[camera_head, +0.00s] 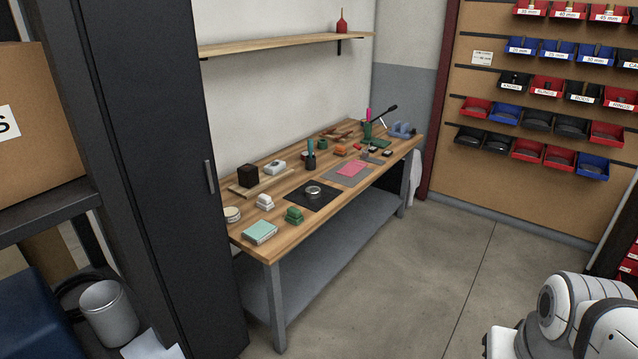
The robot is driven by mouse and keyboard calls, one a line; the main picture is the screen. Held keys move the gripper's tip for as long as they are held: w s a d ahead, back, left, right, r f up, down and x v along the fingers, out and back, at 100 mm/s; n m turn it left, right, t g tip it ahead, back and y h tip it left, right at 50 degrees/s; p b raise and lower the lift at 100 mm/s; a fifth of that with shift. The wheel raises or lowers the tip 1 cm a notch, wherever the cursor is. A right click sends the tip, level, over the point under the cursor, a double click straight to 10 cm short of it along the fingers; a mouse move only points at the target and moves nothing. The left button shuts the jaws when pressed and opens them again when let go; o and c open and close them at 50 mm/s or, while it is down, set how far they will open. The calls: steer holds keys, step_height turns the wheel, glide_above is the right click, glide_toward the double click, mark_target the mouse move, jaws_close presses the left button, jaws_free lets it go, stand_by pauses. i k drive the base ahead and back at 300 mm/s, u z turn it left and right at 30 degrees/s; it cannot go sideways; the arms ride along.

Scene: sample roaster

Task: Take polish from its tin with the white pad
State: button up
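A white pad (264,202), a small block with a raised grip, sits on the wooden workbench (262,243) near its left end. A round, pale-topped tin (231,214) stands to its left at the bench edge; it looks like the polish tin, but I cannot read a label or tell if it is open. A green pad (294,215) of similar shape sits to the right of the white one. My gripper is not in view; only a white and grey part of my arm shows at the lower right, far from the bench.
A round metal piece (313,191) lies on a black mat (328,199). A pale green stack (260,232) sits at the near corner. A dark block (248,175) and several tools stand behind. A tall black cabinet (140,150) borders the bench's left. The floor (400,290) in front is clear.

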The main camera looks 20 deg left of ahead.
mark_target(265, 202)
steer(key=z, duration=0.05)
steer(key=i, duration=2.8)
steer(key=u, duration=2.9)
steer(key=i, duration=1)
steer(key=z, duration=0.05)
